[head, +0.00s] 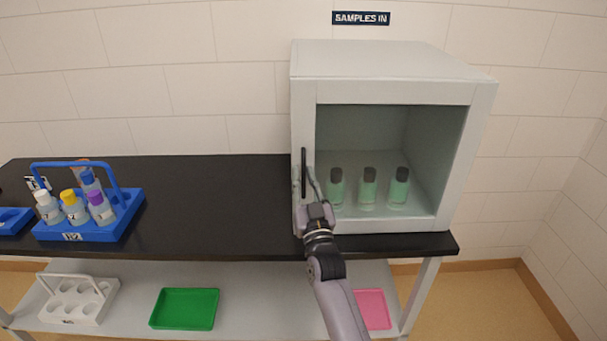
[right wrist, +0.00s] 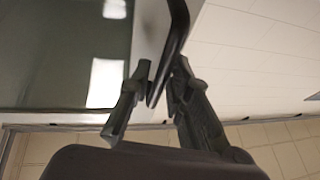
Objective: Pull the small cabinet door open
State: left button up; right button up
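The small white cabinet (head: 375,62) stands on the right end of the black bench. Its door (head: 395,92) has a white frame and a clear pane, and looks closed. A dark upright handle (head: 304,160) is on the door's left side. My right gripper (head: 309,182) is at the handle's lower part. In the right wrist view, its two fingers (right wrist: 162,72) lie on either side of the handle (right wrist: 178,25) and look closed on it. My left gripper is not in view.
Several green-filled bottles (head: 368,188) stand inside the cabinet. On the bench (head: 215,200) at left is a blue carrier (head: 130,205) with capped bottles. A green tray (head: 185,309), a pink tray (head: 374,310) and a white rack (head: 72,312) are on the lower shelf.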

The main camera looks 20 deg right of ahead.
jog(key=shift+w+r, duration=0.15)
jog(key=shift+w, duration=0.05)
jog(key=shift+c, duration=0.5)
grip_shut()
